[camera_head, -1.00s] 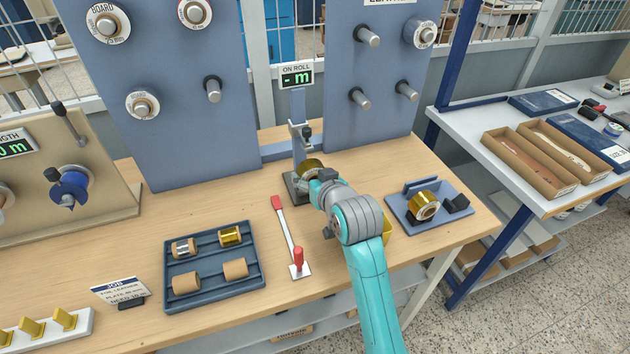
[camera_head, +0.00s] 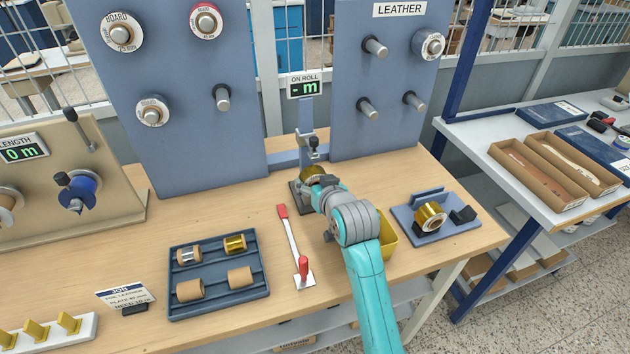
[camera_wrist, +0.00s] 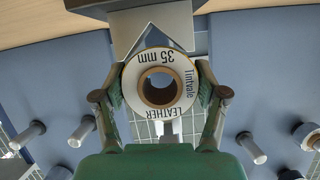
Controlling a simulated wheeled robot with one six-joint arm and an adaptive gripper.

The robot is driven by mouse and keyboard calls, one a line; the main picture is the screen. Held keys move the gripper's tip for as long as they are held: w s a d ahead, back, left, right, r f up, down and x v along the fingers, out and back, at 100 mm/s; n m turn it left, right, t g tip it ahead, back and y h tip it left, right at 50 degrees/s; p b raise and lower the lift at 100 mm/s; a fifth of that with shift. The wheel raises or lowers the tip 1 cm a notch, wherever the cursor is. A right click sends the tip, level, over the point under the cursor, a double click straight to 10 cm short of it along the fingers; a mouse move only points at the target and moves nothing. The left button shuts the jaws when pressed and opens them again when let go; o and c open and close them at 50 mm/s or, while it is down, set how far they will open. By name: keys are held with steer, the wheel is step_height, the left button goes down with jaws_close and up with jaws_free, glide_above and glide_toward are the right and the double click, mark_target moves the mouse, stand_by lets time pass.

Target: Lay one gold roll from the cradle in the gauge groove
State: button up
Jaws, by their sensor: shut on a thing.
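My gripper (camera_wrist: 160,100) is shut on a gold roll (camera_head: 311,172), its fingers on both sides of it. In the wrist view, the roll's white end label (camera_wrist: 135,81) reads LEATHER, 35 mm, Tintvale. The gauge (camera_head: 306,143) stands at the back of the bench under a display marked ON ROLL that shows "- m". Its grey V-shaped groove (camera_wrist: 122,32) shows right behind the roll in the wrist view. I cannot tell whether the roll touches the groove. Another gold roll (camera_head: 430,215) lies in the blue cradle (camera_head: 407,222) at the right.
A blue tray (camera_head: 217,300) with several small rolls lies at the left front. A red-handled lever (camera_head: 303,268) stands left of my arm, and a yellow bin (camera_head: 388,236) is partly hidden behind it. Blue peg panels (camera_head: 185,75) rise at the back.

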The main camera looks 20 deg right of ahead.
steer(key=o, duration=1.3)
steer(key=v, duration=1.2)
steer(key=shift+s+d, duration=0.1)
steer(key=shift+s, duration=0.05)
